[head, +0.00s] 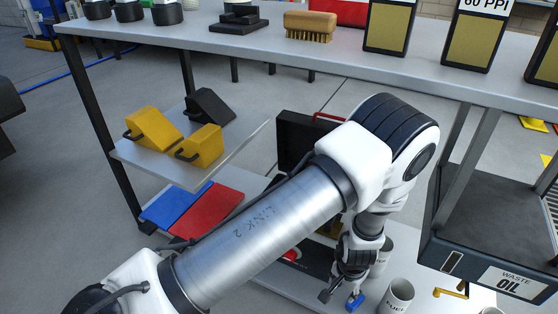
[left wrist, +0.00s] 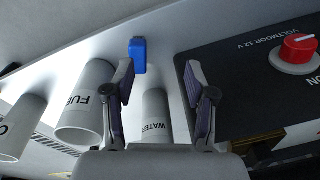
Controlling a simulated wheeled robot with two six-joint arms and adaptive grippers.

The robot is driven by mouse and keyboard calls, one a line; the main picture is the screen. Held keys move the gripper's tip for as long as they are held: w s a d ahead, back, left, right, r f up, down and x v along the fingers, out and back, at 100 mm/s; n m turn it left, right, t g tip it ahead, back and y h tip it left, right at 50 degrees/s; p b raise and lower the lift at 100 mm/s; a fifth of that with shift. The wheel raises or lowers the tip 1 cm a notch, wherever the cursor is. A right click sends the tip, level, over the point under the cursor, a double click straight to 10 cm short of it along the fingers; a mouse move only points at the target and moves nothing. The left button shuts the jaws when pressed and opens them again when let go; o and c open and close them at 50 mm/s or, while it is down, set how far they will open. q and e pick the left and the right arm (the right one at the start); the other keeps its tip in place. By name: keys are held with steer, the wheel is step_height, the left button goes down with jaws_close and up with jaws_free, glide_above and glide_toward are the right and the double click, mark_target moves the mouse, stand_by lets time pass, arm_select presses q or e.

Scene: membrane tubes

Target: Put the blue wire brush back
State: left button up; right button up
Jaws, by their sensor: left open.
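A small blue block-like thing (head: 356,302), which may be the blue wire brush, is on the low shelf at the bottom of the head view. Its bristles cannot be made out. It also shows in the left wrist view (left wrist: 138,55), just beyond the left fingertip of my left gripper (left wrist: 160,82). My left gripper (head: 340,295) is open, with nothing between its fingers, and is close beside the blue thing. My right gripper is not in view.
White cups labelled WATER (left wrist: 156,110) and FUEL (left wrist: 85,105) stand close by. A black VOLTMOOR box (left wrist: 245,85) with a red knob (left wrist: 299,48) is at the right. A wooden brush (head: 310,27) lies on the upper shelf (head: 270,42). Yellow chocks (head: 153,128) sit on a side shelf.

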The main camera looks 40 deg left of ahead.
arm_select(q)
steer(key=s+a+f+g+y, duration=0.1)
steer(key=s+a+f, duration=0.1)
steer(key=s+a, duration=0.3)
steer(key=s+a+f, duration=0.2)
steer(key=s+a, duration=0.1)
steer(key=s, duration=0.4)
steer(key=s+d+n+h, duration=0.1)
steer(key=s+h, duration=0.1)
steer(key=s, duration=0.8)
steer(key=shift+s+d+r+n, duration=0.15)
steer(key=shift+s+d+n, duration=0.05)
steer(key=shift+d+n, duration=0.1)
